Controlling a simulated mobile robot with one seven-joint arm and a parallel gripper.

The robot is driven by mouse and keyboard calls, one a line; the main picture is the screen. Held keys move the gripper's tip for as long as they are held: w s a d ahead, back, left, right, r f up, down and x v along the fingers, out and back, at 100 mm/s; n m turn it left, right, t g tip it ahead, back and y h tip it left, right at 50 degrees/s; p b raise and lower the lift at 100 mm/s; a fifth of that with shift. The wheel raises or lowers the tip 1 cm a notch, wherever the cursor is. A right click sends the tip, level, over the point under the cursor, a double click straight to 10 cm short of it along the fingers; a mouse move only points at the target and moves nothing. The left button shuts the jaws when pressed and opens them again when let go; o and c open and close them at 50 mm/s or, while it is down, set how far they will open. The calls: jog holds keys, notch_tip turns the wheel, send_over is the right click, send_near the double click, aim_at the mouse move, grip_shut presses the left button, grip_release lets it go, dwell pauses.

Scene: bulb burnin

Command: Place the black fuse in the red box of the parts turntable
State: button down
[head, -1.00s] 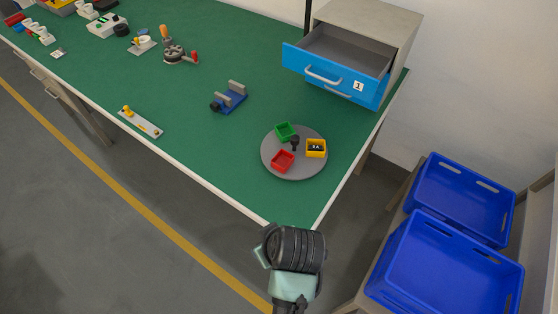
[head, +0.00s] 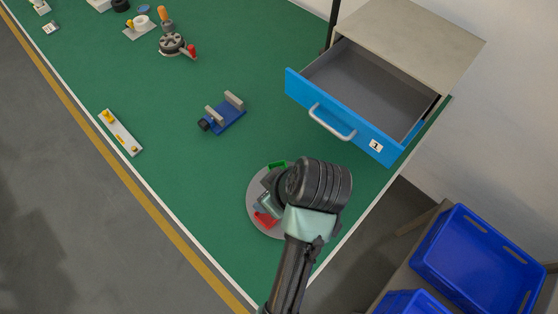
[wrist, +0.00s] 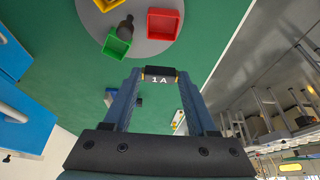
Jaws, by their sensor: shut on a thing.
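My gripper (wrist: 159,76) is shut on the black fuse (wrist: 160,72), marked 1A, held between its fingertips in the wrist view. The grey parts turntable (wrist: 150,47) is at the top of that view, with the red box (wrist: 163,24), green box (wrist: 117,44) and part of the yellow box (wrist: 107,4). The red box looks empty. In the head view my gripper (head: 266,203) is over the turntable (head: 254,190), near the red box (head: 264,220). The green box (head: 278,164) shows behind; my arm hides the yellow box and the fuse.
A dark knob (wrist: 126,28) stands up among the boxes. An open blue drawer (head: 340,117) juts out behind the turntable. A blue fixture (head: 223,117) stands left of it. Blue crates (head: 480,255) are off the table at right. Green tabletop between is clear.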

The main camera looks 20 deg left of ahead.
jog(key=shift+s+f, duration=0.1)
jog(key=shift+f, duration=4.85)
jog(key=shift+f, duration=0.15)
